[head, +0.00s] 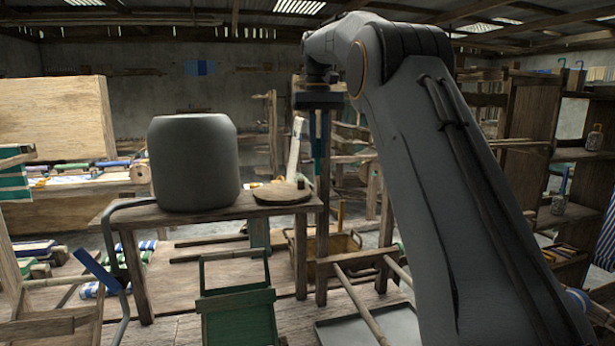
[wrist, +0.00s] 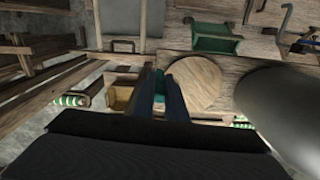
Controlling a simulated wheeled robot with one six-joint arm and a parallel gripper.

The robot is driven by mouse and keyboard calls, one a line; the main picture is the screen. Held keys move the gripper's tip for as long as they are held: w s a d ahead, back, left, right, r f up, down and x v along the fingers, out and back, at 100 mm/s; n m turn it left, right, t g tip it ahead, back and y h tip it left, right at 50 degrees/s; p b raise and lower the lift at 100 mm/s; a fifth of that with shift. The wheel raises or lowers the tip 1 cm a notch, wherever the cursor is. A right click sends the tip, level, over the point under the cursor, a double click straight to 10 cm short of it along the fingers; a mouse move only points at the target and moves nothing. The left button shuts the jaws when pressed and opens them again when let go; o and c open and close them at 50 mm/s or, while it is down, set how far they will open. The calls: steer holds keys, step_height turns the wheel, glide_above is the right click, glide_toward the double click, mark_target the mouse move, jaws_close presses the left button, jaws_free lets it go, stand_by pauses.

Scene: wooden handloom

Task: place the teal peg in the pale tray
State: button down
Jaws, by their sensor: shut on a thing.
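My gripper (head: 318,140) is high in the middle of the head view, pointing down. It is shut on the teal peg (head: 317,169), which hangs roughly upright below the fingers. In the wrist view the teal peg (wrist: 160,82) shows as a small patch between the dark blue fingers; the rest of it is hidden. A pale grey tray (head: 385,322) lies low at the bottom of the head view, right of centre, partly hidden by my arm. It also shows at the upper left of the wrist view (wrist: 121,20), well apart from my gripper.
A wooden bench (head: 190,220) bears a large grey drum (head: 194,165) and a round wooden board (head: 282,194) near my gripper. A yellowish basket (head: 343,246) stands behind the posts. A pole (head: 358,303) crosses by the tray. A green chair-like frame (head: 237,300) stands in front.

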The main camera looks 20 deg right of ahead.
mark_target(317, 171)
steer(key=shift+f+p, duration=1.1)
steer(key=shift+f, duration=2.4)
steer(key=c, duration=1.8)
jaws_free()
steer(key=shift+f, duration=0.1)
